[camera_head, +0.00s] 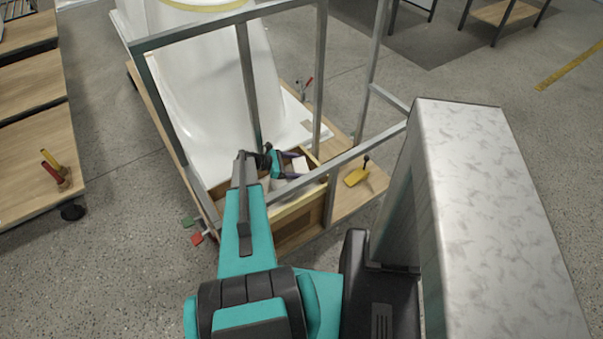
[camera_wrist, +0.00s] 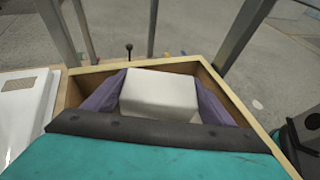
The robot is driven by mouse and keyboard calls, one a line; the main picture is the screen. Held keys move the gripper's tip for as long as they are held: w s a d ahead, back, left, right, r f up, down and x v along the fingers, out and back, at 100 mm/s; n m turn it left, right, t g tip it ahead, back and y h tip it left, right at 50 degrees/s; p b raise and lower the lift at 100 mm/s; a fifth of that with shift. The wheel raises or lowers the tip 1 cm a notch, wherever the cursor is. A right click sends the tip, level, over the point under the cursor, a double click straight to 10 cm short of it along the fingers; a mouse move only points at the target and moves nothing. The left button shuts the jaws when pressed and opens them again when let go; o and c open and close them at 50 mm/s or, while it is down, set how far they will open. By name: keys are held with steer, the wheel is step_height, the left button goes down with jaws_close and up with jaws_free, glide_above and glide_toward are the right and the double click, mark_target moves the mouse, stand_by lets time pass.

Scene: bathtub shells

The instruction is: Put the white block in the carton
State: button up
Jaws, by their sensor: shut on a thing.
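The white block (camera_wrist: 160,92) sits between the two purple fingers of my gripper (camera_wrist: 160,98) in the wrist view. The fingers are shut on its sides. In the head view the white block (camera_head: 300,164) is small and partly hidden by my gripper (camera_head: 292,163). The carton (camera_wrist: 243,113) is an open box with pale wood-coloured rims; the block and fingers are over or within its opening. In the head view the carton (camera_head: 297,212) lies below my gripper, partly behind a metal frame bar. I cannot tell whether the block touches its floor.
A grey metal frame (camera_head: 321,75) stands around the carton and a white tub shell (camera_head: 215,80). A wooden cart (camera_head: 35,170) stands at left. Open floor lies between.

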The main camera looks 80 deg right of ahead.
steer(key=shift+f, duration=0.1)
steer(key=shift+f+p, duration=0.35)
steer(key=shift+f, duration=1.45)
steer(key=shift+f+b, duration=0.3)
steer(key=shift+f, duration=0.3)
steer(key=o, duration=1)
